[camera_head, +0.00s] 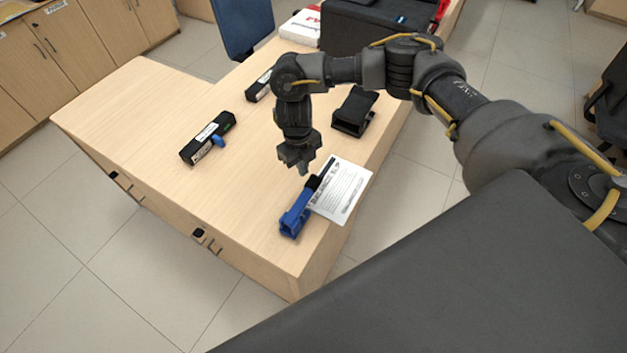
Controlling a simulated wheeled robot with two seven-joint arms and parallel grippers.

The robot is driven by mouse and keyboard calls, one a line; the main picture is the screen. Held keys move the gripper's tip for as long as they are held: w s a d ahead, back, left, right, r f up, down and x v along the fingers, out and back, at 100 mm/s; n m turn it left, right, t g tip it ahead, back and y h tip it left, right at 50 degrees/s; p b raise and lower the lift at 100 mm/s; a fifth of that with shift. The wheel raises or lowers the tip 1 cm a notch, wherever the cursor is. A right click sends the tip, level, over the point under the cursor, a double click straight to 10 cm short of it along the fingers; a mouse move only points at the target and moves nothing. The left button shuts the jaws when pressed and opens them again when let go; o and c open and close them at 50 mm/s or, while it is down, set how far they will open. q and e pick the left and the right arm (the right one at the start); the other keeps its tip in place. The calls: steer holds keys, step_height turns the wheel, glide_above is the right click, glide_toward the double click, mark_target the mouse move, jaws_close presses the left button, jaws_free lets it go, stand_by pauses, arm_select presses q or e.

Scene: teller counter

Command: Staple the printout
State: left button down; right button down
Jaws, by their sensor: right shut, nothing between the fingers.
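The printout (343,190) is a white sheet with printed text, lying on the wooden counter near its right edge. A blue stapler (293,220) with a black end lies at the sheet's left side, and its black end meets or overlaps the sheet's edge. My right gripper (303,170) points down just above the black end of the stapler. Its fingers are shut with nothing between them. I cannot tell whether the fingertips touch the stapler. My left gripper is not in view.
On the wooden counter (150,110) are a black labelled device (207,140) at left, another similar one (258,86) behind my arm, and a black holder (355,111) at right. A dark machine (375,30) and white box (301,27) stand at the back. The counter's front left is clear.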

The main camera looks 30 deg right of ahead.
step_height(320, 180, up, 8)
steer(key=shift+w+r+b, duration=0.15)
steer(key=shift+w+b, duration=0.15)
steer(key=shift+w, duration=0.1)
steer(key=shift+a, duration=0.15)
